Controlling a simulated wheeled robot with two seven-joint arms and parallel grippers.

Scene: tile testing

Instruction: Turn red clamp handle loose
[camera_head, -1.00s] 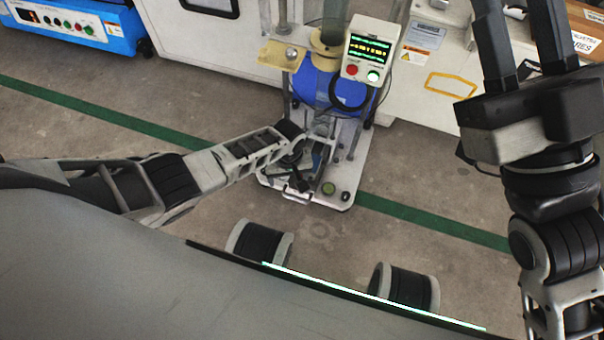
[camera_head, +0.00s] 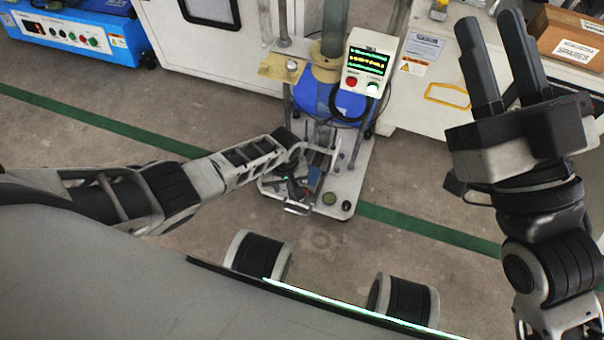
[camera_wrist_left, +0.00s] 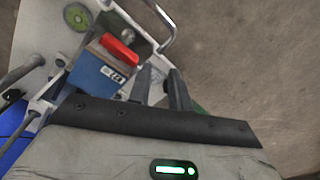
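The red clamp handle (camera_wrist_left: 120,50) lies on a blue block (camera_wrist_left: 97,75) in the left wrist view. In the head view the blue block (camera_head: 313,178) shows small on the test machine's base plate (camera_head: 345,185), and I cannot make out the red handle there. My left gripper (camera_wrist_left: 161,80) has its two fingers apart with nothing seen between them. They are just right of and below the red handle, not around it; contact cannot be told. In the head view its fingers are not clear. My right gripper (camera_head: 487,58) is open and empty, raised at the right.
A bent metal bar (camera_wrist_left: 165,28) stands close beyond the left fingers, and a green disc (camera_wrist_left: 76,17) lies near the handle. The machine's control box (camera_head: 368,66) and metal columns rise behind the clamp. A white cabinet (camera_head: 425,105) stands behind. Floor in front is clear.

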